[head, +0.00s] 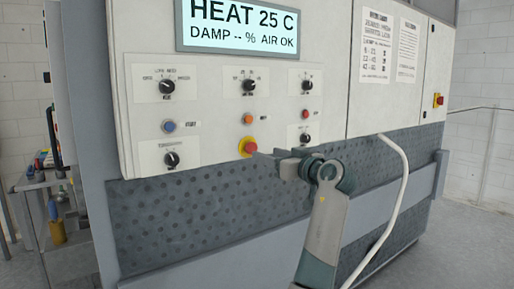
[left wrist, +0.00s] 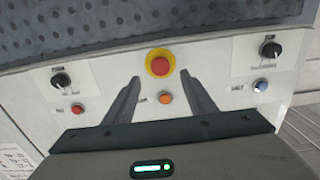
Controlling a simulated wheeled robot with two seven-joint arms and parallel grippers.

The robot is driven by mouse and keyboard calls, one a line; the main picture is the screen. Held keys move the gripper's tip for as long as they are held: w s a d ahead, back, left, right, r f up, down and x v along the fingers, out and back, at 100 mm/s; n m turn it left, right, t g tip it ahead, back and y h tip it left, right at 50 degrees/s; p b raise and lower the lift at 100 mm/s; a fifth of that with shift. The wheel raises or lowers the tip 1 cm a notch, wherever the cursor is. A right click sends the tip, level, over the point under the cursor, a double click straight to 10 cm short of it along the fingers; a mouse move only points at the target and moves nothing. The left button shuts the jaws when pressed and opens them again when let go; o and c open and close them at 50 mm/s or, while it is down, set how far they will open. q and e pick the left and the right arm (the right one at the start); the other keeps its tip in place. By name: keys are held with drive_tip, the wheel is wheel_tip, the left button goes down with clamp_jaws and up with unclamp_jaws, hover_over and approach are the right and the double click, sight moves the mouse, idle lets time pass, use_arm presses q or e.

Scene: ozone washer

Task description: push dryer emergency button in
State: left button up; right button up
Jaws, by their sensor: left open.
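The dryer emergency button (head: 248,147) is a red mushroom head on a yellow collar, low on the white control panel. In the left wrist view the emergency button (left wrist: 161,64) shows between and just beyond the two fingertips; the panel looks upside down there. My left gripper (head: 262,155) comes at the panel from the right, its tips close to the button. In the left wrist view the left gripper (left wrist: 163,79) has its dark fingers spread and holds nothing. I cannot tell whether a finger touches the button. My right gripper is not in view.
The panel carries several black knobs (head: 248,85), a blue button (head: 169,126), an orange button (head: 247,118) and a red button (head: 307,113). A display (head: 240,27) reads HEAT 25 C. A white hose (head: 397,190) hangs right of my arm. A cart (head: 62,205) stands left.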

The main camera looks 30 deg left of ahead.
sight(253, 149)
use_arm(q)
drive_tip(key=p+x, duration=0.1)
drive_tip(key=x, duration=0.6)
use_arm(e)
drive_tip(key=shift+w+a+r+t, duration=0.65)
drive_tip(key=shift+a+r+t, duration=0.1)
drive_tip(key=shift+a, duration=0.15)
use_arm(q)
clamp_jaws()
